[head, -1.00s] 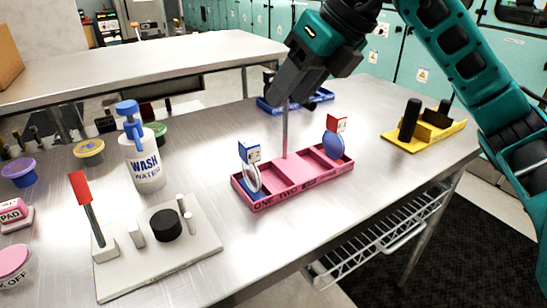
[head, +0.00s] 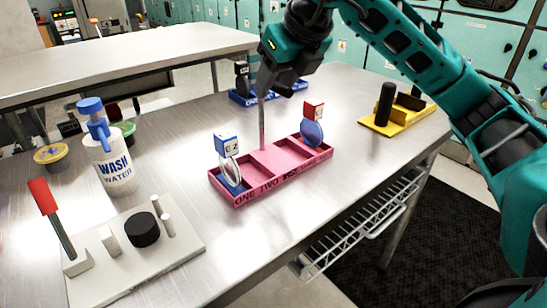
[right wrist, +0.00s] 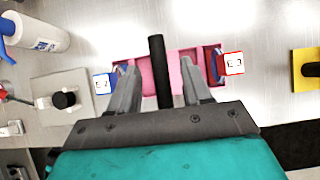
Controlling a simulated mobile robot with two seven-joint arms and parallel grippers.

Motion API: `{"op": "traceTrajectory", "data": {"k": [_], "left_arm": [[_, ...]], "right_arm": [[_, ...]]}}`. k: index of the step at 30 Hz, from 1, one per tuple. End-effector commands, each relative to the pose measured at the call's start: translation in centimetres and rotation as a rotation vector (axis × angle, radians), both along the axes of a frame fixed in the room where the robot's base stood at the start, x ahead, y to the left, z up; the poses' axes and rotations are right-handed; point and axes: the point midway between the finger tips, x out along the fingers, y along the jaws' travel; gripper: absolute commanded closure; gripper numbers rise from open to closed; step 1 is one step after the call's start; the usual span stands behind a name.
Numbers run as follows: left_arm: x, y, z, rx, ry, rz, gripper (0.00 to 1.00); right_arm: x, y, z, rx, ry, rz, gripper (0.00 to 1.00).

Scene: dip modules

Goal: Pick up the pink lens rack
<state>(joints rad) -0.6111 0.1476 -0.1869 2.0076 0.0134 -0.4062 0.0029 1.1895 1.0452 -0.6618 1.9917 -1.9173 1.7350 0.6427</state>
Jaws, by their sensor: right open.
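The pink lens rack (head: 269,157) sits on the metal table in the head view, with a thin upright post at its middle. A lens with a blue-edged tag (head: 228,158) stands in its left end, and one with a red tag (head: 313,124) in its right end. My right gripper (head: 262,92) is over the post, whose top it hides. In the right wrist view its open fingers (right wrist: 160,68) stand on either side of the dark post, with the pink rack (right wrist: 148,77) beyond. I cannot tell whether either finger touches the post. My left gripper is not in view.
A blue rack (head: 240,97) stands behind, and a yellow tray (head: 377,123) with black posts at the right. A wash water bottle (head: 114,170) and a white base plate (head: 165,255) with a red-topped rod are at the left. Table around the pink rack is clear.

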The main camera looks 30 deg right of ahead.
Motion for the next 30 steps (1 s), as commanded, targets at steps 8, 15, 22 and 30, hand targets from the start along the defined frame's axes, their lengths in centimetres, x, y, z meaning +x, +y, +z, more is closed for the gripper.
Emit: {"op": "traceTrajectory", "data": {"k": [8,15,22,30], "left_arm": [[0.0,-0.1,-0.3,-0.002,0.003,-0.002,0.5],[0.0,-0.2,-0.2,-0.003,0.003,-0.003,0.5],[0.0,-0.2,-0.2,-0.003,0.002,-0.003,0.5],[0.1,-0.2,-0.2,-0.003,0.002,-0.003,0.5]], "right_arm": [[1.7,0.0,-2.8,0.001,0.001,0.001,0.51],[1.8,0.0,-2.8,0.001,0.0,0.001,0.53],[1.8,0.0,-2.8,0.001,0.001,0.001,0.75],[1.8,0.0,-2.8,0.001,0.001,0.001,1.0]]}}
